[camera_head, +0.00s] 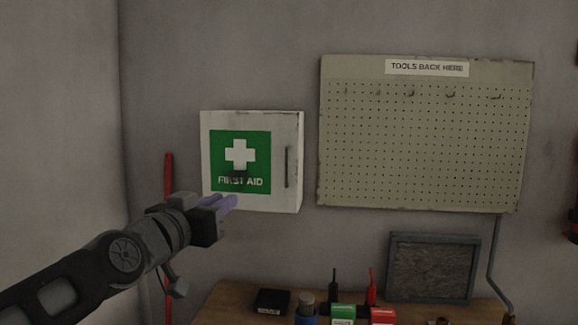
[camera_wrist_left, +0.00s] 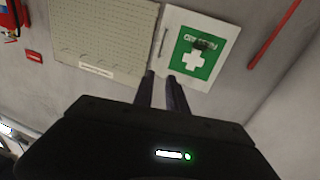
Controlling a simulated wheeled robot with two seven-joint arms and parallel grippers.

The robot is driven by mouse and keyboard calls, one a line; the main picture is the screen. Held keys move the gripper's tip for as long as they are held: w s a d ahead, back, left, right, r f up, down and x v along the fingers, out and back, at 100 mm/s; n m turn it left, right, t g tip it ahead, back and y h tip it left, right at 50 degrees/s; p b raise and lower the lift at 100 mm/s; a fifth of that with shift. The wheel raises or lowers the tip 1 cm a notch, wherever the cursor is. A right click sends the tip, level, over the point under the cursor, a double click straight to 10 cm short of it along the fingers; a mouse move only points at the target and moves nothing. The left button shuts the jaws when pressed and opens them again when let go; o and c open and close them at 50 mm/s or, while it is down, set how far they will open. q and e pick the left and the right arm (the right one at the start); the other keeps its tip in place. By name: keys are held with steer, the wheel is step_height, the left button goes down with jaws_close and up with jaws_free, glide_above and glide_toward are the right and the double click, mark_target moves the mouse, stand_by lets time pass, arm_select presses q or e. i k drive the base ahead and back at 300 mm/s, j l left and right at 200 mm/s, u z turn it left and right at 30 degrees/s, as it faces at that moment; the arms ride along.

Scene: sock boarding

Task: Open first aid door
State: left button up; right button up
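The white first aid cabinet (camera_head: 252,119) hangs on the wall left of centre, its door shut. The door has a green sign (camera_head: 240,162) with a white cross. A dark vertical handle (camera_head: 287,167) is near the door's right edge. My left gripper (camera_head: 234,202) is in front of the cabinet's lower left part, pointing right, away from the handle. In the left wrist view the cabinet (camera_wrist_left: 228,32) appears upside down, with the handle (camera_wrist_left: 163,42) beyond the fingertips (camera_wrist_left: 161,78). These are apart with nothing between them. My right gripper is not in view.
A pegboard (camera_head: 425,140) hangs right of the cabinet. Below, a wooden bench (camera_head: 228,305) carries a black box (camera_head: 271,301), red and green boxes, and a dark framed panel (camera_head: 432,267). A red pole (camera_head: 168,175) stands left of the cabinet. The space before the door's right side is clear.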

mark_target(254, 157)
steer(key=i+l, duration=0.1)
steer(key=i, duration=0.35)
steer(key=i+l, duration=0.15)
steer(key=i, duration=0.3)
